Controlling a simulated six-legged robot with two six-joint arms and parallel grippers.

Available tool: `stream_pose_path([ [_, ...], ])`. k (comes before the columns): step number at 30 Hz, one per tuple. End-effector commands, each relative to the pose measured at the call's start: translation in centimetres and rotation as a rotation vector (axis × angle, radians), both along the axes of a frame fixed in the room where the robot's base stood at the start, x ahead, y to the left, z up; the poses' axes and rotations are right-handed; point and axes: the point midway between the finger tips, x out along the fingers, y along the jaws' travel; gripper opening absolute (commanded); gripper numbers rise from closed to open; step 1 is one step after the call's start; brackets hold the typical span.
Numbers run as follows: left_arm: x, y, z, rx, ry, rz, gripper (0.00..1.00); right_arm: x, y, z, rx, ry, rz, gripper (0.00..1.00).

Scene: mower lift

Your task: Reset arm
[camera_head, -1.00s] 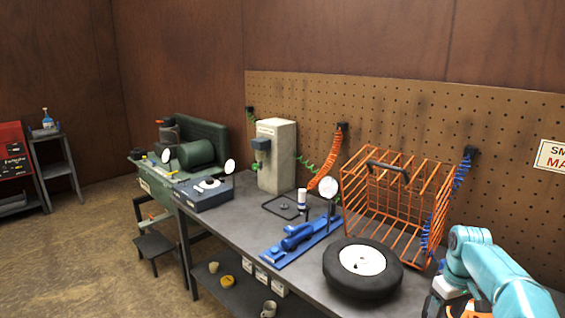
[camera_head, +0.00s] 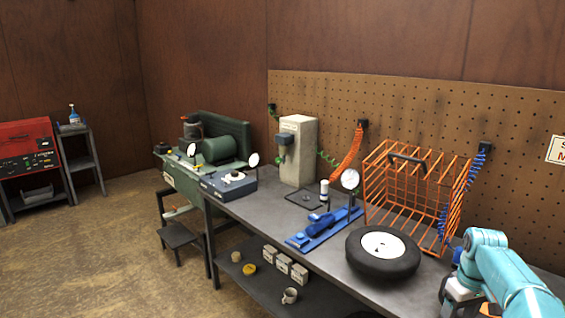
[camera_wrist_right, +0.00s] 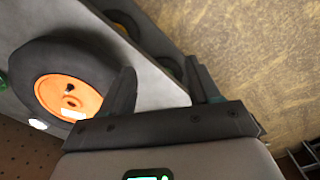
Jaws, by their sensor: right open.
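My right arm (camera_head: 505,270) comes in at the lower right of the head view, in teal, over the right end of the workbench (camera_head: 270,212). Its fingertips are not clear there. In the right wrist view my right gripper (camera_wrist_right: 163,82) is open, its two dark fingers apart with nothing between them. A black wheel with an orange hub (camera_wrist_right: 68,97) lies left of the fingers in that view, apart from them. The head view shows a black wheel with a white hub (camera_head: 383,252) flat on the bench, left of my right arm. My left gripper is not in view.
An orange wire cage (camera_head: 415,195), a blue tool on a base (camera_head: 322,228) and a grey box machine (camera_head: 298,150) stand on the bench. Open floor (camera_head: 110,250) lies left, before a red cabinet (camera_head: 28,150).

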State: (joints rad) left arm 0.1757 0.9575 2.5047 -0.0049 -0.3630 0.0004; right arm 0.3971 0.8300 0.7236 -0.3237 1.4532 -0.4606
Motion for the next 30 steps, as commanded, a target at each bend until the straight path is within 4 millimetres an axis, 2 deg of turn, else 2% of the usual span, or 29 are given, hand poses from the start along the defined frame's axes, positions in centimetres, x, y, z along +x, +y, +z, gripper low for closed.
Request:
stream_pose_path([
  [3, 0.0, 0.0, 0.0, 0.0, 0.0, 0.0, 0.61, 0.1, 0.0, -0.2, 0.002, 0.001, 0.001, 0.61],
  [11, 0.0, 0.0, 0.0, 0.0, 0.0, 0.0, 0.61, 1.3, 2.5, -4.0, 0.032, -0.013, 0.021, 0.61],
  [17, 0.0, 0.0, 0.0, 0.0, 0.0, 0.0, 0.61, 1.7, 5.2, -7.3, 0.062, -0.026, 0.034, 0.61],
  [23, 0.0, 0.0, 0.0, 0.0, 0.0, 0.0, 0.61, 1.3, 10.0, -12.3, 0.116, -0.041, 0.041, 0.61],
  [26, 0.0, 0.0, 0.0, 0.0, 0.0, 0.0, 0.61, 0.3, 13.5, -15.4, 0.156, -0.048, 0.037, 0.61],
  [30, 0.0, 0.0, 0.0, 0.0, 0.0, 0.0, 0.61, -2.1, 18.4, -19.4, 0.212, -0.054, 0.015, 0.61],
])
